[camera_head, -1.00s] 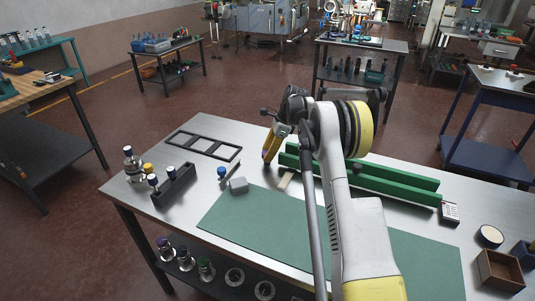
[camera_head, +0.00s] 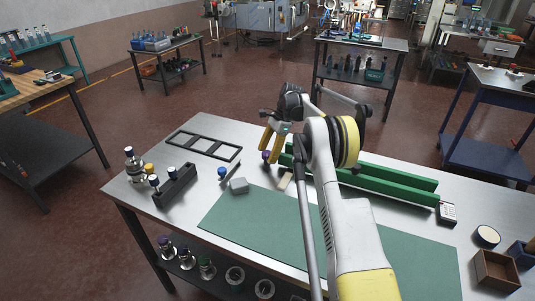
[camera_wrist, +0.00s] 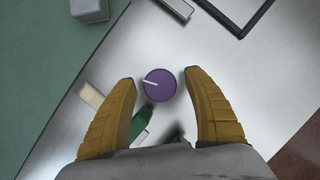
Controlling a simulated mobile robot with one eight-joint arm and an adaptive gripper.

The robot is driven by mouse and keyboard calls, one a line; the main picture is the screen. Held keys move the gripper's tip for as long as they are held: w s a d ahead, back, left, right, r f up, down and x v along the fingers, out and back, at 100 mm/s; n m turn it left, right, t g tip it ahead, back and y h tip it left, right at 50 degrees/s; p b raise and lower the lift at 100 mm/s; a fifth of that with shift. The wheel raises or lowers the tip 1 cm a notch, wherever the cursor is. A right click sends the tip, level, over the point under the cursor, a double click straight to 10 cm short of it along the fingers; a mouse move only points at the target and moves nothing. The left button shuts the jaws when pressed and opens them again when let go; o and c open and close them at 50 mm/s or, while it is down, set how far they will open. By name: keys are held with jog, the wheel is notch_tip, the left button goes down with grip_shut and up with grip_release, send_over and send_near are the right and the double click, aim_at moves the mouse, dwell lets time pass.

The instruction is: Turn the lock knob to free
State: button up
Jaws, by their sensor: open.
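A round purple knob (camera_wrist: 154,92) with a white pointer line lies between my fingertips in the wrist view. Its line points left in that picture, tilted slightly. In the head view the purple knob (camera_head: 266,156) shows small at the left end of the green rails (camera_head: 390,187). My gripper (camera_wrist: 160,77) is open, with one yellow finger on each side of the knob and a visible gap to both. In the head view my gripper (camera_head: 268,146) hangs over the knob, fingers down. Whether the fingertips reach knob height is unclear. Part of a green piece (camera_wrist: 146,118) shows below the knob.
A grey block (camera_head: 239,186) and a blue-capped piece (camera_head: 222,172) lie left of the knob. A black frame (camera_head: 204,145) and a dark holder (camera_head: 175,186) with capped pieces are further left. The green mat (camera_head: 245,215) is mostly clear in front.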

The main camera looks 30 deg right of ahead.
jog(key=shift+r, duration=0.1)
jog(key=v, duration=1.1)
jog(key=shift+d+r, duration=0.25)
jog(key=shift+r, duration=0.1)
